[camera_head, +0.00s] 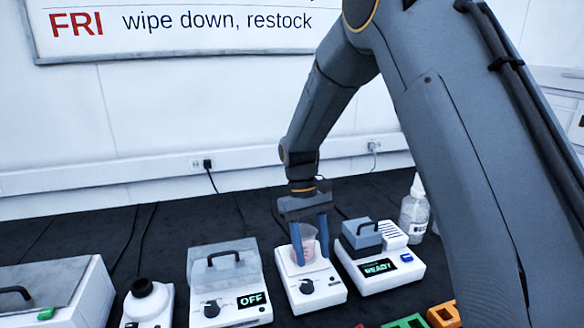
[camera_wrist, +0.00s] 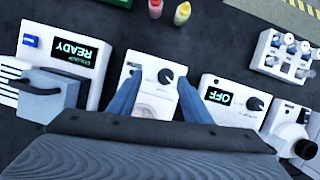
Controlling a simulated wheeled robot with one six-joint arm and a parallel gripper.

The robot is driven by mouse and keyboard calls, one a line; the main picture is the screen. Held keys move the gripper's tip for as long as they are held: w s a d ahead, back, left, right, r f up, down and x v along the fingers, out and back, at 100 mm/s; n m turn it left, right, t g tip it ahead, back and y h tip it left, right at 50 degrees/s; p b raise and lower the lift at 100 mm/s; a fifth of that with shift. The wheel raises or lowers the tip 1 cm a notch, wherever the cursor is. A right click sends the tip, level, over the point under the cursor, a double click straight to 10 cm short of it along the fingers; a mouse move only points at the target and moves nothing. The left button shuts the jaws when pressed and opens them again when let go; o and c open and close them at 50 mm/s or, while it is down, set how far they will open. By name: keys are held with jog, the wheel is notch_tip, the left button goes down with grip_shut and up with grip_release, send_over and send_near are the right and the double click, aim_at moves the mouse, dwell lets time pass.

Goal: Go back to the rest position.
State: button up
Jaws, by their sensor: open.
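My gripper (camera_head: 310,240) is at the end of my arm, pointing down over a small white device (camera_head: 318,292) with a dark knob. Its two blue fingers are open, on either side of a clear beaker (camera_head: 304,250) with pinkish contents. The beaker stands on top of the device. In the wrist view my gripper (camera_wrist: 158,88) has its fingers spread apart, with the beaker (camera_wrist: 153,110) partly seen between them. I cannot tell whether a finger touches the beaker.
A device reading OFF (camera_head: 225,283) is close on the left; one reading READY (camera_head: 378,260) is close on the right, with a clear bottle (camera_head: 414,212) behind it. Green (camera_head: 405,322) and orange (camera_head: 443,315) blocks lie at the front. The wall is behind.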

jog(key=s+d+r+m+t+y, duration=0.1)
jog(key=s+d+m+t, duration=0.3)
jog(key=s+d, duration=1)
jog(key=s+r+m, duration=0.1)
jog(key=s, duration=0.2)
jog(key=shift+r+y, duration=0.3)
dwell(0.8)
